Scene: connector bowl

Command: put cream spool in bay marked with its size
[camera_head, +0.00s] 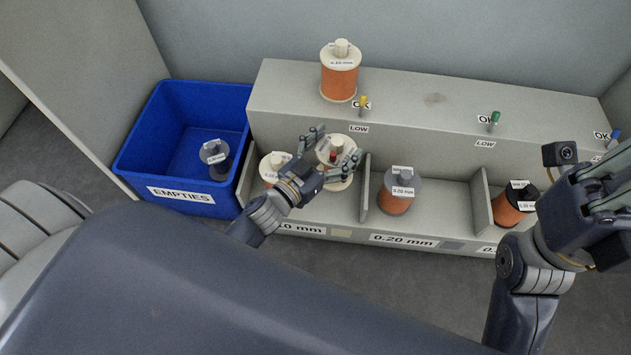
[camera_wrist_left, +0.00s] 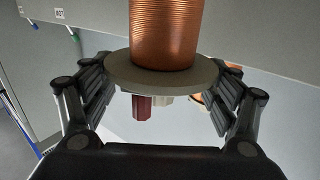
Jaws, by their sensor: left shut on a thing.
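My left gripper (camera_head: 330,154) is shut on a cream spool (camera_head: 323,181) with copper wire. The spool is at the right part of the 0.10 mm bay, left of the divider; whether it touches the bay floor I cannot tell. In the left wrist view the spool's flange (camera_wrist_left: 160,72) sits between the fingers, copper wire (camera_wrist_left: 165,30) above it. Another cream spool (camera_head: 270,166) stands left in that bay. A cream spool (camera_head: 340,72) with orange wire stands on the shelf top. My right gripper (camera_head: 605,180) is at the right edge, its jaw opening unclear.
The grey rack (camera_head: 300,95) has bays split by dividers (camera_head: 367,185). A grey-flanged spool (camera_head: 397,190) stands in the 0.20 mm bay, a black-flanged one (camera_head: 515,203) farther right. A blue EMPTIES bin (camera_head: 180,193) holds a dark spool (camera_head: 214,155). Small coloured levers (camera_head: 363,102) stand on the ledge.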

